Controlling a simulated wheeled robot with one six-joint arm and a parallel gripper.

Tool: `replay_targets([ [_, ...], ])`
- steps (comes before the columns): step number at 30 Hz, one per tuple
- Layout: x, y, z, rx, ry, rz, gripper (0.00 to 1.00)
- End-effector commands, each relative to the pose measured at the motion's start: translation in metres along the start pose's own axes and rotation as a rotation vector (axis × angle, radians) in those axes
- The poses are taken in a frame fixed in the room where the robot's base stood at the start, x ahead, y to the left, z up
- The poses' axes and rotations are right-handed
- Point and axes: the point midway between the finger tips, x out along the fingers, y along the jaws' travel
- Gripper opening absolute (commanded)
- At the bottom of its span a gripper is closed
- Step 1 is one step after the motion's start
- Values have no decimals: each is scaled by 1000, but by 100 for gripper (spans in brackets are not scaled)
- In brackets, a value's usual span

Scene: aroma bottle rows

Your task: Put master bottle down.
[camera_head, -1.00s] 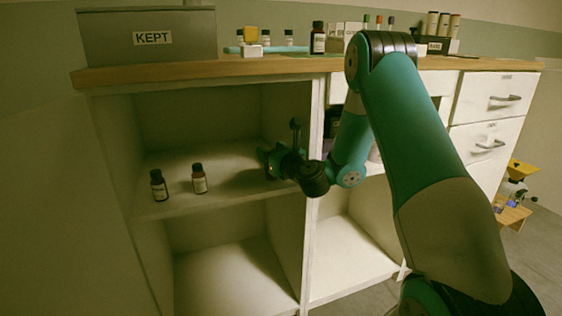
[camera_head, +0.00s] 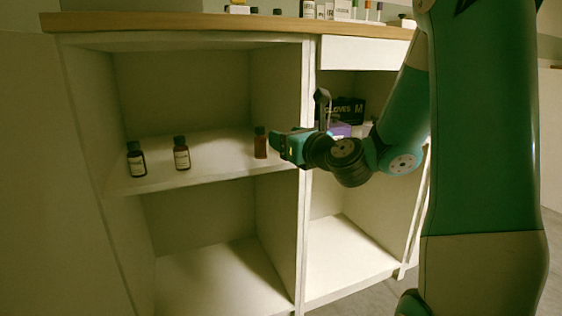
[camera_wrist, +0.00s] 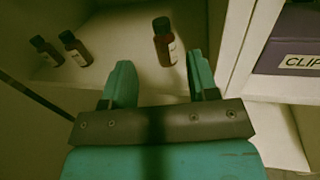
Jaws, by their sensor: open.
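A small brown bottle with a dark cap (camera_head: 260,143) stands upright on the cabinet's upper shelf, at the right end near the divider. It also shows in the wrist view (camera_wrist: 164,43), just beyond the fingertips, with a pale label on its side. My gripper (camera_head: 280,147) is open and empty, just right of this bottle at the front of the shelf; its two teal fingers show apart in the wrist view (camera_wrist: 157,80). Two similar labelled bottles stand upright farther left, one at the left (camera_head: 136,159) and one beside it (camera_head: 181,153). I cannot read their labels.
The shelf (camera_head: 220,160) is clear between the middle and right bottles. A divider (camera_head: 306,120) stands close to my gripper. Right of it are a gloves box (camera_head: 345,110) and a purple box (camera_wrist: 292,42). The wooden counter (camera_head: 200,22) overhangs above.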

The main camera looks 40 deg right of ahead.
Motion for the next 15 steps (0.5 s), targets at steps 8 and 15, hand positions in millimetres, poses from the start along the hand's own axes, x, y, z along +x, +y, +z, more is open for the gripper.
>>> replay_targets([
  [8, -1, 38, -3, -180, 44, 128, 54],
  [15, -60, 189, -37, -1144, 20, 824, 54],
])
